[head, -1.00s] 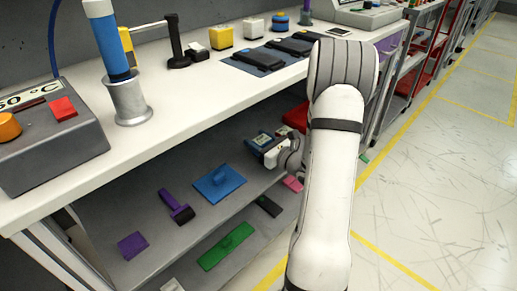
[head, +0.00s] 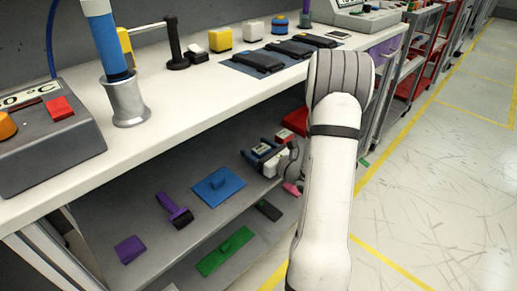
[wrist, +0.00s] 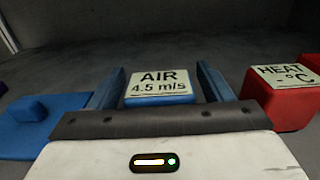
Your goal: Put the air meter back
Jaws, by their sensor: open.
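The air meter (wrist: 157,88) is a small blue block with a pale label reading "AIR 4.5 m/s". It is on the lower shelf, beneath the white worktop. In the wrist view it lies between the two blue fingers of my gripper (wrist: 160,75). The fingers are open, one on each side of it; I cannot tell if they touch it. In the head view the meter (head: 261,148) shows partly, at the front of my gripper (head: 257,153). Its lower part is hidden by the gripper's body.
A red heat meter (wrist: 285,98) stands close on the right. A blue plate with a knob (head: 218,186) lies to the left, with a purple handled tool (head: 175,210) beyond it. The worktop (head: 190,100) overhangs the shelf. A green plate (head: 225,250) is lower down.

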